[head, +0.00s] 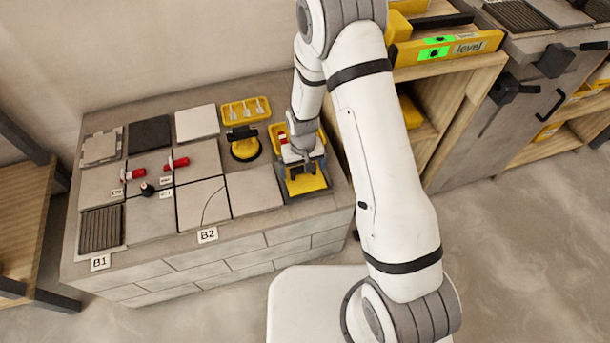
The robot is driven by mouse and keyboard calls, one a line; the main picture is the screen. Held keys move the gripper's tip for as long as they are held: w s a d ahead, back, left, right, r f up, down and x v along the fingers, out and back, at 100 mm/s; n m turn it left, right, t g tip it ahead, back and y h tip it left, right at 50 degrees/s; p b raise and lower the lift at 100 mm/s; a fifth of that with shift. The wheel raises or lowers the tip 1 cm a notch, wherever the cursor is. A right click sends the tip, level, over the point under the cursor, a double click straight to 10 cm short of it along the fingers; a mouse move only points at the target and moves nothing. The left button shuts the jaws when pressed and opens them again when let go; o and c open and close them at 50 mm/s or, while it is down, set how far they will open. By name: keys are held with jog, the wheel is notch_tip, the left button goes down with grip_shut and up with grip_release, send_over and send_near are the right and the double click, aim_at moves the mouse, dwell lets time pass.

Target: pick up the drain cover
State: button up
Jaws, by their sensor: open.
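A grey ridged square (101,229) at the front left of the counter, by the B1 label, looks like a drain cover; I cannot be sure it is the one. It lies flat in the tile grid. My gripper (302,172) is at the right end of the counter, far to the right of that square. It points down over a yellow item (308,185), its jaws open. Whether the fingers touch the yellow item cannot be told. Nothing is seen held.
Grey, dark and white tiles (196,122) cover the counter (250,238). Red-and-white pieces (135,174) stand among them. A yellow tray (245,111) and a yellow round-based tool (245,150) lie left of my gripper. A yellow level (450,48) rests on the right-hand shelf.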

jog(key=shift+f, duration=0.4)
jog(key=c, duration=1.2)
